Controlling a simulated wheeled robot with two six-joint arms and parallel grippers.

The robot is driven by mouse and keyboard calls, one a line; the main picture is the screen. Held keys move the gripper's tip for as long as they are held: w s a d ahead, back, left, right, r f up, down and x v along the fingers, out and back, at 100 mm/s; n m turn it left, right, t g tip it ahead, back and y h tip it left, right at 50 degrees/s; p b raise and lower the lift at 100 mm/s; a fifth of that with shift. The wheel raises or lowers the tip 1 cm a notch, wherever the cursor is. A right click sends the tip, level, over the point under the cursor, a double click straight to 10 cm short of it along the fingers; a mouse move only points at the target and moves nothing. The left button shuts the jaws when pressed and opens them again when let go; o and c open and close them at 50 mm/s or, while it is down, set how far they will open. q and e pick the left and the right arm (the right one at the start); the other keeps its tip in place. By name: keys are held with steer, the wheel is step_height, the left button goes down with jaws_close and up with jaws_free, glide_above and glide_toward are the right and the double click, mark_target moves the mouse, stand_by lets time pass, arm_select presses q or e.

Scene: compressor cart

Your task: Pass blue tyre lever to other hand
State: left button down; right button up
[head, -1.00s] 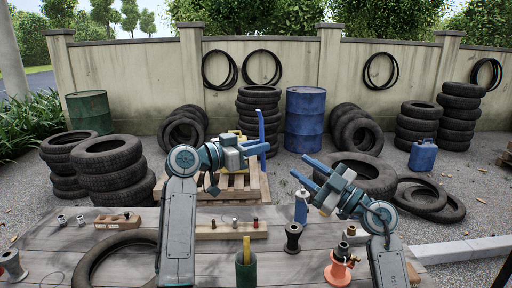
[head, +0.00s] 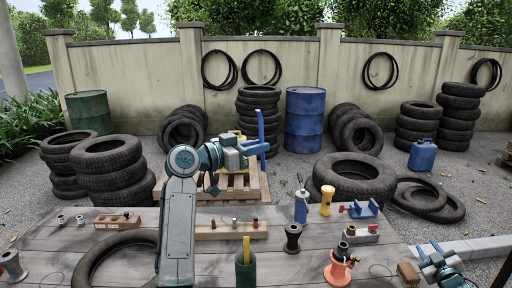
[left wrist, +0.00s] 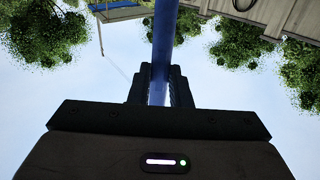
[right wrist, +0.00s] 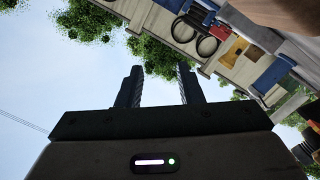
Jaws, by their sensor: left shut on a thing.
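The blue tyre lever (head: 261,126) stands roughly upright in the head view, in front of the tyre stacks and above the pallet. My left gripper (head: 262,148) is shut on it, and its upper part rises above the fingers. In the left wrist view the lever (left wrist: 164,40) runs up from between the two dark fingers (left wrist: 160,88). My right gripper (head: 428,250) is low at the bottom right of the head view, well apart from the lever. In the right wrist view its fingers (right wrist: 160,88) are spread with nothing between them.
A brown block (head: 408,273) lies beside my right gripper.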

steer(key=s+d+f+g+h, duration=0.1)
steer(key=s+d+f+g, duration=0.5)
steer(key=s+d+f, duration=0.45)
steer(key=s+a+f+m+g, duration=0.1)
steer(key=s+a+f+g, duration=0.1)
steer(key=s+f, duration=0.65)
steer(key=s+a+f+m+g, duration=0.1)
steer(key=s+a+f, duration=0.2)
steer(key=f, duration=1.1)
steer(key=s+a+f+m+g+y, duration=0.1)
steer(key=s+a+f+g, duration=0.2)
steer(key=s+a+f, duration=0.9)
steer(key=s+a+f+m+g+y, duration=0.1)
steer(key=s+a+f+g, duration=0.1)
steer(key=s+a+f, duration=1)
steer(key=s+a+f+g, duration=0.1)
steer(key=s+a, duration=0.3)
steer(key=s, duration=0.2)
steer(key=s+a+f+y, duration=0.1)
steer(key=s+a, duration=0.3)
steer(key=s, duration=0.3)
steer(key=shift+a+g, duration=0.25)
steer(key=shift+g, duration=0.15)
